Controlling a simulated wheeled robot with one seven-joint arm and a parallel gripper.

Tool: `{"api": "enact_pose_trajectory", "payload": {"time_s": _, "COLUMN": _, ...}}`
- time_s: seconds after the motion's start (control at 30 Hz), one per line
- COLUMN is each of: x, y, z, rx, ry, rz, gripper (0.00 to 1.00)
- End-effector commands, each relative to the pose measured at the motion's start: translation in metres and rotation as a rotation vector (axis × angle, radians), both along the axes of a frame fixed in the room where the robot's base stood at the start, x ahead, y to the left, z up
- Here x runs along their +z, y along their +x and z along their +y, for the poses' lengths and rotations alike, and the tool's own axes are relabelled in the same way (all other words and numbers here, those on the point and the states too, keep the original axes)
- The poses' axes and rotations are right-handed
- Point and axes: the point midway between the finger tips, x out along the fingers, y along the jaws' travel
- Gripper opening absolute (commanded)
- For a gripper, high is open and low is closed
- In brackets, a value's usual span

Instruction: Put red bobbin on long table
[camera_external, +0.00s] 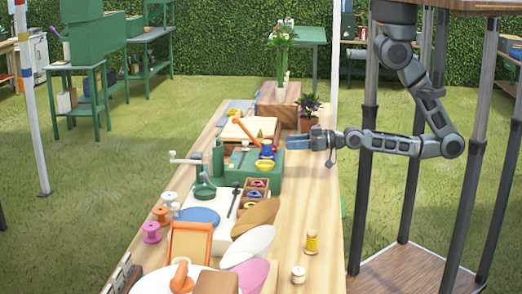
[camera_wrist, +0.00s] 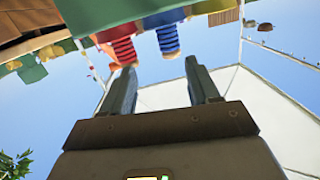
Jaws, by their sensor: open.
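In the wrist view, a red bobbin (camera_wrist: 123,48) with ribbed winding hangs in the picture just beyond my left fingertip. A blue bobbin (camera_wrist: 168,38) is beside it, ahead of the gap between my fingers. My gripper (camera_wrist: 158,68) is open, with nothing between its fingers. In the external view, my gripper (camera_external: 289,143) points left at the green box (camera_external: 268,184) on the long table (camera_external: 332,222). The blue bobbin (camera_external: 267,147) stands on that box, left of my gripper. I cannot make out the red bobbin in the external view.
A potted plant (camera_external: 309,122) stands close behind my gripper. Pink (camera_external: 152,232) and orange (camera_external: 161,214) spools line the left edge.

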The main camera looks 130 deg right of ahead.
Motion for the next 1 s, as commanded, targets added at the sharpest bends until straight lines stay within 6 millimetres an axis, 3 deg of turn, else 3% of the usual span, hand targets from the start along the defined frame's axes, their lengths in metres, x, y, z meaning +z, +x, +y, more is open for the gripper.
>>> {"api": "enact_pose_trajectory", "payload": {"time_s": 0.03, "x": -0.002, "y": -0.003, "z": -0.015, "rx": -0.043, "ry": -0.009, "rz": -0.009, "gripper": 0.60}}
{"api": "enact_pose_trajectory", "payload": {"time_s": 0.1, "x": -0.004, "y": -0.007, "z": -0.023, "rx": -0.085, "ry": -0.026, "rz": -0.008, "gripper": 0.60}}
{"api": "enact_pose_trajectory", "payload": {"time_s": 0.5, "x": -0.012, "y": -0.016, "z": -0.037, "rx": -0.231, "ry": -0.131, "rz": 0.000, "gripper": 0.60}}
{"api": "enact_pose_trajectory", "payload": {"time_s": 1.0, "x": -0.005, "y": 0.009, "z": -0.069, "rx": -0.234, "ry": -0.138, "rz": 0.000, "gripper": 0.60}}
